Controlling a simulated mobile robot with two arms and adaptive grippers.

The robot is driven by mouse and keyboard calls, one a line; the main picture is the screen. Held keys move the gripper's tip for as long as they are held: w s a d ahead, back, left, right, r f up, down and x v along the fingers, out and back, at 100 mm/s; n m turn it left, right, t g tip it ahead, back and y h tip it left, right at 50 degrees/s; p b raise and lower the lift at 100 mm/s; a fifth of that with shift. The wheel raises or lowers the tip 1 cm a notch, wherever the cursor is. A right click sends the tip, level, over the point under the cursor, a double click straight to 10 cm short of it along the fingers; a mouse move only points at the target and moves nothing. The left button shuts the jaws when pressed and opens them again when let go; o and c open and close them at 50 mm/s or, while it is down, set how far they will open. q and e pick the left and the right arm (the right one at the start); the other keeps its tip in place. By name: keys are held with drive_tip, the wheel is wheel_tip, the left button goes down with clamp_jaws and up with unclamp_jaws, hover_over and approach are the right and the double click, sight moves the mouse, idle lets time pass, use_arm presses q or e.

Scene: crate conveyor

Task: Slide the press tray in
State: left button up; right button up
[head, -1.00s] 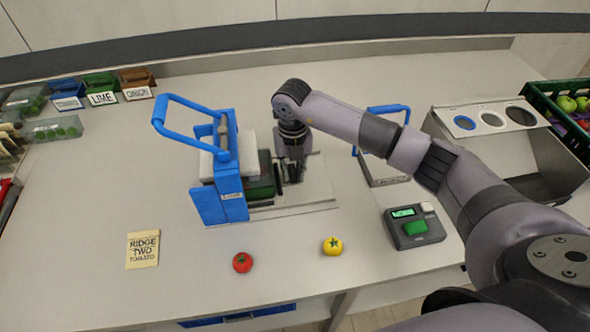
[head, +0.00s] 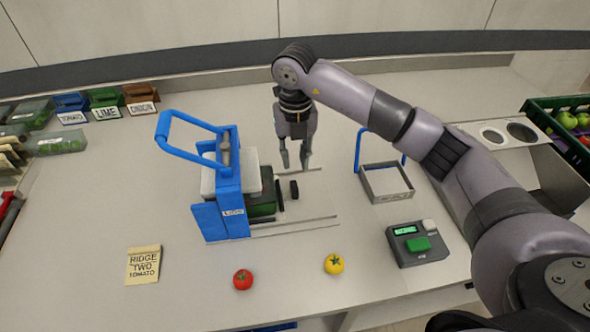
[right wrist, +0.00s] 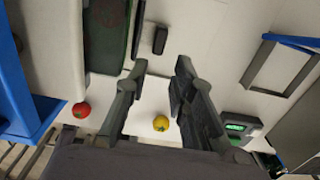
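The blue press (head: 228,196) with its raised lever stands left of centre on the counter. Its green tray (head: 262,205) sits largely within the press, with a dark front plate and a black handle (head: 294,189) sticking out to the right. Part of the tray is hidden by the press frame. In the right wrist view the tray (right wrist: 107,35) and handle (right wrist: 160,40) show at top left. My right gripper (head: 294,167) is open and empty, just above and behind the handle and apart from it. My left gripper is not in view.
Rails (head: 300,228) run right from the press. A red tomato (head: 243,279) and a yellow tomato (head: 334,263) lie in front. A note (head: 143,264) lies front left.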

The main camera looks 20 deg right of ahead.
drive_tip(key=shift+r, duration=0.55)
